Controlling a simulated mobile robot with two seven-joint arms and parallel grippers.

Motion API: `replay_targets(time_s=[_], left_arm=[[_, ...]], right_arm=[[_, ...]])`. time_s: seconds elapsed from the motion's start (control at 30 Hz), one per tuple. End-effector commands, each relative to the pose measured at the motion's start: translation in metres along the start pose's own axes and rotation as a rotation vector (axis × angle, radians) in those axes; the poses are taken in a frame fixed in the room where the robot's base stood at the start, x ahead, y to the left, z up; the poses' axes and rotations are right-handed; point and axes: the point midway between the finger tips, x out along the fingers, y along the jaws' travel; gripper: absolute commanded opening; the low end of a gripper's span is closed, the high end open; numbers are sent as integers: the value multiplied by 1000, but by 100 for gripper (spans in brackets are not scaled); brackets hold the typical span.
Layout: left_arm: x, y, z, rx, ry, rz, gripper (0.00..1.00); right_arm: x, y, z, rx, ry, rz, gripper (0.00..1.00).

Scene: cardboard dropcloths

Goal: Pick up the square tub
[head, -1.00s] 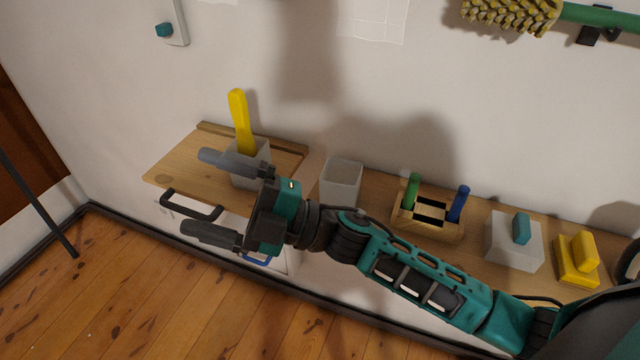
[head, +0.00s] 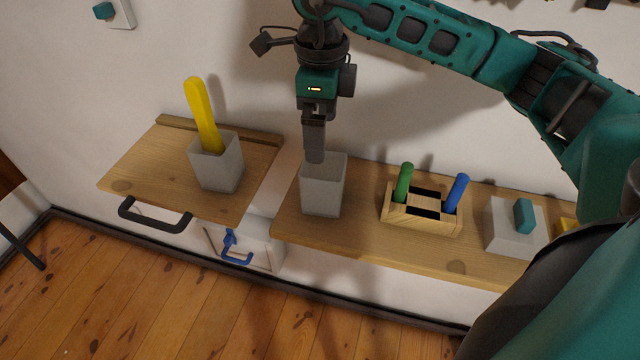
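A grey, empty-looking square tub (head: 323,190) stands upright on the wooden shelf, near its left end. My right gripper (head: 315,155) points down at the tub, its visible fingertip at the rim and overlapping the opening. The fingers line up edge-on, so their gap is hidden, and I cannot tell whether they touch the tub. A second grey square tub (head: 220,170) holds a yellow stick (head: 203,115) and stands on the left wooden board. My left gripper is not in view.
Right of the tub, a wooden holder (head: 422,215) carries a green and a blue handle. Further right are a grey block with a teal knob (head: 510,228) and a yellow piece (head: 567,228). The wall stands close behind.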

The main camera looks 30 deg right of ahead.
Motion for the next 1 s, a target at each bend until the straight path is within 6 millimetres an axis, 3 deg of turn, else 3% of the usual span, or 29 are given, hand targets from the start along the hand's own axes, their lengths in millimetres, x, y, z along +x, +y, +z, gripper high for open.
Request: replay_targets(time_s=[0.1, 0.3, 0.47, 0.8, 1.0], left_arm=[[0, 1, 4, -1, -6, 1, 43], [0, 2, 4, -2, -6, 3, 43], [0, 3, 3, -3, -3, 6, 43], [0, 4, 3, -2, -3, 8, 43], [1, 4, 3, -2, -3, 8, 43]], right_arm=[[26, 1, -1, -1, 4, 6, 100], [57, 2, 0, -1, 1, 6, 100], [67, 1, 0, -2, -1, 6, 100], [112, 0, -3, -3, -1, 7, 100], [116, 0, -3, -3, -3, 6, 100]])
